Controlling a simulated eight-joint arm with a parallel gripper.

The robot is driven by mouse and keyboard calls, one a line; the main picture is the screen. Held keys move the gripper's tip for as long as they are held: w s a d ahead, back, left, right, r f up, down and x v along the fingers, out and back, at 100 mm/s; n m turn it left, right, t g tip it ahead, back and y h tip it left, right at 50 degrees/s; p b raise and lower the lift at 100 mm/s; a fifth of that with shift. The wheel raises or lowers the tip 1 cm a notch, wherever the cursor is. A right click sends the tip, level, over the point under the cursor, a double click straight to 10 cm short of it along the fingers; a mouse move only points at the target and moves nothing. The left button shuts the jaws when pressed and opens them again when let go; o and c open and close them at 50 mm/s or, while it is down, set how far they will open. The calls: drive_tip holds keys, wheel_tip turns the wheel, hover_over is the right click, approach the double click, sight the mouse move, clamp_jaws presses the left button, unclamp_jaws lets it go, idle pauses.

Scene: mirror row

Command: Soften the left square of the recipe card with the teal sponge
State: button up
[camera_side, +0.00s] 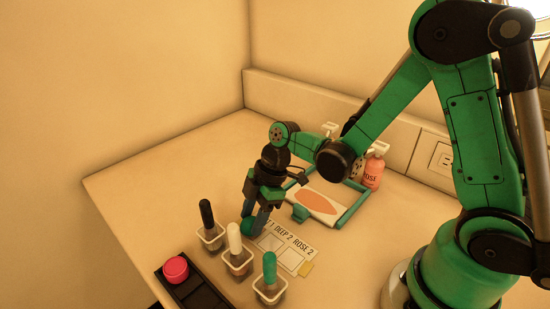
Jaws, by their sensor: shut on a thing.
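The recipe card (289,252) lies flat on the counter, printed with words and a row of pale squares. My gripper (254,219) points down at the card's left end. It is shut on the teal sponge (247,227), a small rounded teal piece low between the fingers. The sponge is at or just above the card's left edge; I cannot tell whether it touches.
Clear cups hold a black-handled (207,214), a white-handled (234,238) and a teal-handled tool (270,268) close in front of the card. A dark tray (208,298) holds a pink round piece (176,269). Behind stand a teal-framed panel (345,217) and a pink bottle (374,171). The counter's left is clear.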

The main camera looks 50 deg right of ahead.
drive_tip(key=shift+a+f, duration=0.1)
drive_tip(key=shift+a, duration=0.65)
clamp_jaws()
drive_tip(key=shift+d, duration=2)
drive_tip(key=shift+a, duration=2.15)
drive_tip(key=shift+d, duration=2.1)
drive_tip(key=shift+a, duration=0.65)
drive_tip(key=shift+a+f, duration=0.1)
drive_tip(key=shift+a, duration=1.45)
drive_tip(key=shift+d+r, duration=0.15)
drive_tip(key=shift+r, duration=3.35)
